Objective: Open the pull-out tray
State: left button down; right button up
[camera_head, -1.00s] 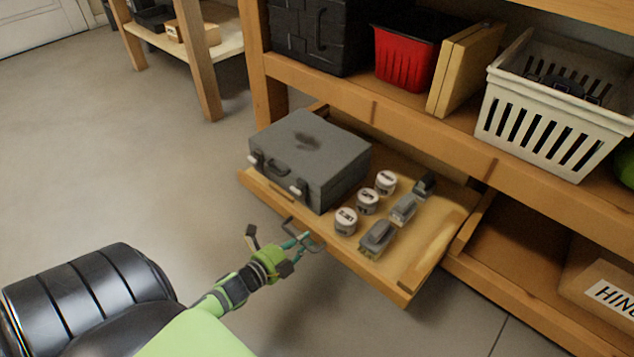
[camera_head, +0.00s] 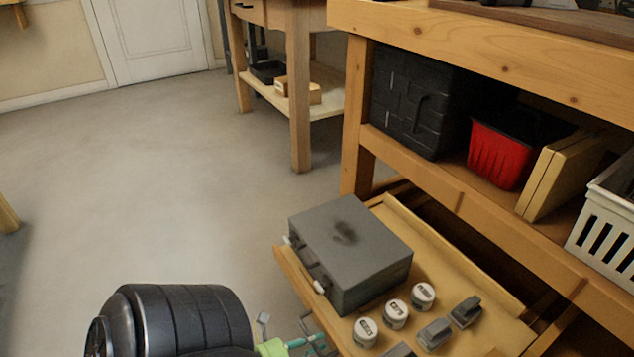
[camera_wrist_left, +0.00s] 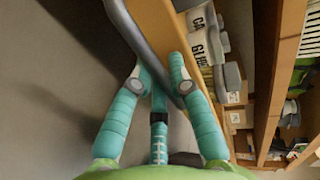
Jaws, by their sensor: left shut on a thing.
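The pull-out tray (camera_head: 432,252) is a wooden board slid well out from under the bench's lower shelf. A grey case (camera_head: 350,245), several small white-lidded cans (camera_head: 396,313) and grey-topped items (camera_head: 466,311) rest on it. My left gripper (camera_head: 314,342) is at the tray's front edge, low in the head view and partly cut off. In the left wrist view, its teal fingers (camera_wrist_left: 160,80) are closed around the dark grey bar handle (camera_wrist_left: 148,42) on the tray front. My right gripper is not in view.
The shelf above holds a black case (camera_head: 412,100), a red bin (camera_head: 500,150), a tan flat box (camera_head: 552,178) and a white basket (camera_head: 610,225). Open floor (camera_head: 190,190) lies left of the tray. Another wooden table (camera_head: 300,95) stands behind.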

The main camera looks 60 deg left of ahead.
pick_arm(q)
jog(key=c, duration=1.2)
grip_release()
jog(key=shift+o, duration=0.2)
jog(key=shift+s, duration=0.1)
jog(key=v, duration=1.1)
jog(key=shift+s, duration=0.4)
jog(key=shift+r, duration=0.2)
